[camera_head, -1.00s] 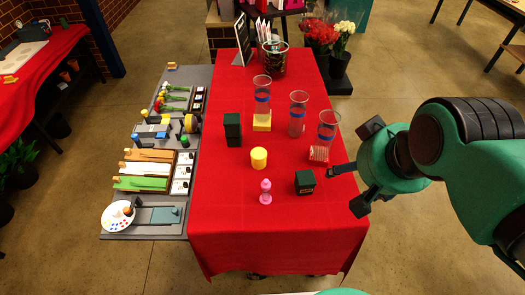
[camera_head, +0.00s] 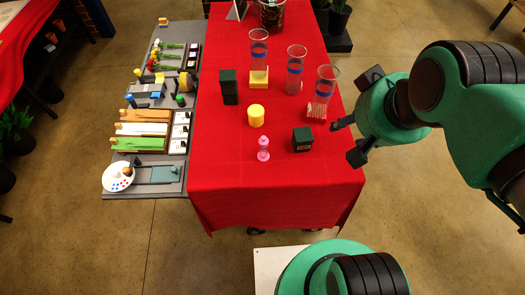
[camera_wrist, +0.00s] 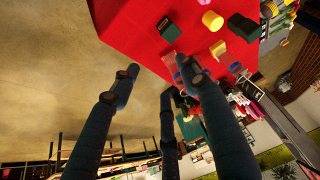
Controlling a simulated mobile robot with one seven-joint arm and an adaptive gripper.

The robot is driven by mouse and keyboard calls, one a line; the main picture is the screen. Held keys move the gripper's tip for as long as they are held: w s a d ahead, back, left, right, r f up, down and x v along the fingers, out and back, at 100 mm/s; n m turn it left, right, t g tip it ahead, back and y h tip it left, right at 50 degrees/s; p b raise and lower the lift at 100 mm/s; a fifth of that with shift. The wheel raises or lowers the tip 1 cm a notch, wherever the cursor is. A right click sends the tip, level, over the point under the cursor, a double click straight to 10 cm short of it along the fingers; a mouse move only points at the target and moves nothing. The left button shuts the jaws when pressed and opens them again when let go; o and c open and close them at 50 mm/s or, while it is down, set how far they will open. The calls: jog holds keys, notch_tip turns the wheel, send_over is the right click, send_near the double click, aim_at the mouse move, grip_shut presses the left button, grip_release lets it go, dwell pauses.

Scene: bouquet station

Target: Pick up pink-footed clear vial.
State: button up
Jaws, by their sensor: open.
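The pink-footed clear vial (camera_head: 326,84) stands upright near the right edge of the red table. It is a clear cylinder with a blue band on a pinkish-red striped foot. In the wrist view, its pinkish shape (camera_wrist: 171,60) shows between the finger directions, near the right finger. I see no contact between the gripper and the vial.
Two similar clear vials stand left of it, one in the middle (camera_head: 296,70) and one with a yellow foot (camera_head: 258,50). A small dark box (camera_head: 302,139) sits close to my gripper. A yellow cylinder (camera_head: 255,115), pink figure (camera_head: 263,149) and tall dark box (camera_head: 229,87) stand further left.

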jog(key=shift+w+a, duration=0.1)
jog(key=shift+w, duration=0.05)
jog(key=n+g+p, duration=0.3)
jog(key=g+p, duration=0.2)
send_over(264, 141)
jog(key=f, duration=1.8)
jog(key=shift+w+d+f, duration=0.25)
jog(key=shift+d+f, duration=0.05)
jog(key=shift+d, duration=0.1)
jog(key=shift+a+f+g, duration=0.3)
jog(key=shift+f, duration=0.2)
jog(key=shift+f, duration=0.15)
jog(key=shift+f+b, duration=0.4)
jog(key=shift+f, duration=3.75)
jog(key=shift+f, duration=0.1)
